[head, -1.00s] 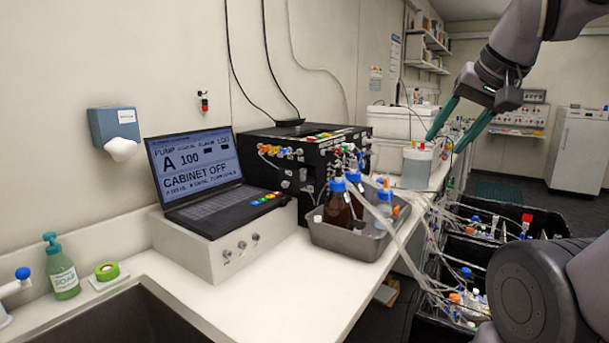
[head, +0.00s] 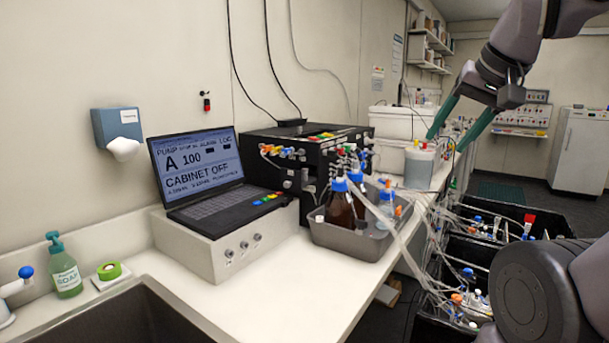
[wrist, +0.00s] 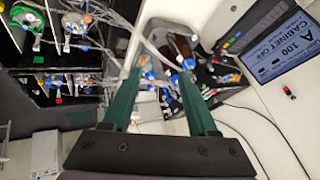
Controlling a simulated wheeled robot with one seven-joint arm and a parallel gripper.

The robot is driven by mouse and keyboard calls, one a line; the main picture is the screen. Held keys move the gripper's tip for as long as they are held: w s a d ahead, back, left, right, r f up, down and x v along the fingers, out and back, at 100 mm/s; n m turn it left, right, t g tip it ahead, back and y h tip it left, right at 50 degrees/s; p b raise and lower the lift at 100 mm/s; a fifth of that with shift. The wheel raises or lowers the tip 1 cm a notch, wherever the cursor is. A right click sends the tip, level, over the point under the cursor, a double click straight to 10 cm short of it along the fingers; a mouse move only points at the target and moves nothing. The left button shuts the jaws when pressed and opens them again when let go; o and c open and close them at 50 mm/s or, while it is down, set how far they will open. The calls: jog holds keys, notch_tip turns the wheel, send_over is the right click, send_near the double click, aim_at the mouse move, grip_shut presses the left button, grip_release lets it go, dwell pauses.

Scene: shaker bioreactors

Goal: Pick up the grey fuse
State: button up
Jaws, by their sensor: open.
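I cannot make out a grey fuse for certain in either view. My gripper (head: 446,143) is open, with two long green fingers spread apart and nothing between them. In the head view it hangs at the upper right, in front of the far end of the bench. In the wrist view my gripper (wrist: 161,74) points toward the bench, with the grey tray of bottles beyond its fingertips. A small red and black item (head: 206,101) is on the wall above the laptop; it also shows in the wrist view (wrist: 289,92), and I cannot tell what it is.
A laptop (head: 195,165) stands on a white box. Beside it are a black pump cabinet (head: 315,150) and a grey tray (head: 345,240) with bottles and tubing. Black crates (head: 510,257) stand right of the bench. The bench front (head: 285,290) is clear.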

jog(key=w+a+r+n+g+h, duration=0.1)
jog(key=w+a+r+n, duration=0.1)
jog(key=w+n, duration=0.35)
jog(key=w+a+r+n, duration=0.2)
jog(key=w+n, duration=0.2)
jog(key=w, duration=0.2)
jog(key=n+g+h, duration=0.1)
jog(key=n+h, duration=0.1)
jog(key=n, duration=2.2)
send_over(305, 169)
jog(key=s+a, duration=0.1)
jog(key=s, duration=0.1)
notch_tip(305, 169, down, 17)
jog(key=shift+w+r, duration=0.1)
jog(key=shift+w, duration=0.05)
jog(key=x, duration=0.5)
jog(key=shift+d+f, duration=0.2)
jog(key=shift+f, duration=0.1)
grip_shut()
